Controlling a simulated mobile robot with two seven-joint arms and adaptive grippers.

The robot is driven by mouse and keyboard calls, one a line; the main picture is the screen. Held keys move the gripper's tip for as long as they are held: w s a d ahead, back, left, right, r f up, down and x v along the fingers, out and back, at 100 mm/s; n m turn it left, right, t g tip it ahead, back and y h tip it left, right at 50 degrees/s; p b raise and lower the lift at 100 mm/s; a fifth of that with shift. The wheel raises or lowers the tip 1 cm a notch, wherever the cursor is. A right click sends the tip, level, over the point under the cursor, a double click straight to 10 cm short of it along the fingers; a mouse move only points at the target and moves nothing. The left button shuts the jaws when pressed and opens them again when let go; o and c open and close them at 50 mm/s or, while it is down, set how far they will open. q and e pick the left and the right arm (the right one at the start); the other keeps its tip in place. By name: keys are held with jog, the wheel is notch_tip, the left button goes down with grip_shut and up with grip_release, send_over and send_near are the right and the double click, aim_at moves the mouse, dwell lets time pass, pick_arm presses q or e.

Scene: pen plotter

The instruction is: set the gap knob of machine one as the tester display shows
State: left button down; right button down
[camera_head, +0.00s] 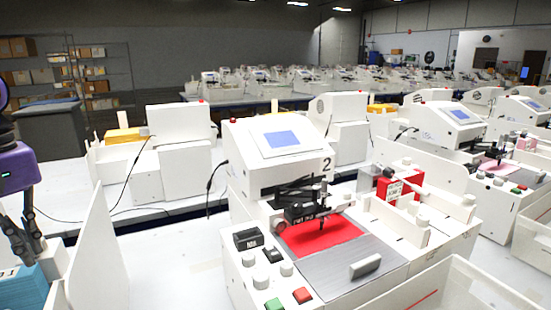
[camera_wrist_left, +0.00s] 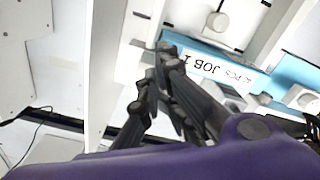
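My left gripper (camera_head: 18,245) hangs at the left edge of the head view, purple with dark fingers, beside a blue block (camera_head: 22,290). In the left wrist view its fingers (camera_wrist_left: 157,70) come together at the tips, with nothing seen between them. They are near the blue block (camera_wrist_left: 290,68), which carries a white label (camera_wrist_left: 222,72) reading "JOB 1". White knobs show near the block, one above the label (camera_wrist_left: 215,22) and one at the right (camera_wrist_left: 302,97). I cannot tell whether either is the gap knob. No tester display can be made out. My right gripper is out of view.
A white machine (camera_head: 275,155) marked "2" stands in the middle, with a blue screen, red cloth (camera_head: 320,236), knobs and green and red buttons. A white upright panel (camera_head: 98,245) stands between it and my left gripper. More machines fill the tables behind.

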pick_arm(q)
jog(key=shift+w+a+r, duration=0.15)
jog(key=shift+a+r, duration=0.05)
jog(key=shift+r, duration=0.05)
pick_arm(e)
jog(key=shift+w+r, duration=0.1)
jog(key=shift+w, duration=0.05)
pick_arm(q)
jog(key=shift+p, duration=0.3)
jog(key=shift+s, duration=0.3)
notch_tip(320, 180, up, 6)
jog(key=shift+s+d+f+p, duration=0.1)
jog(key=shift+d+f+p, duration=0.05)
jog(key=shift+p, duration=0.2)
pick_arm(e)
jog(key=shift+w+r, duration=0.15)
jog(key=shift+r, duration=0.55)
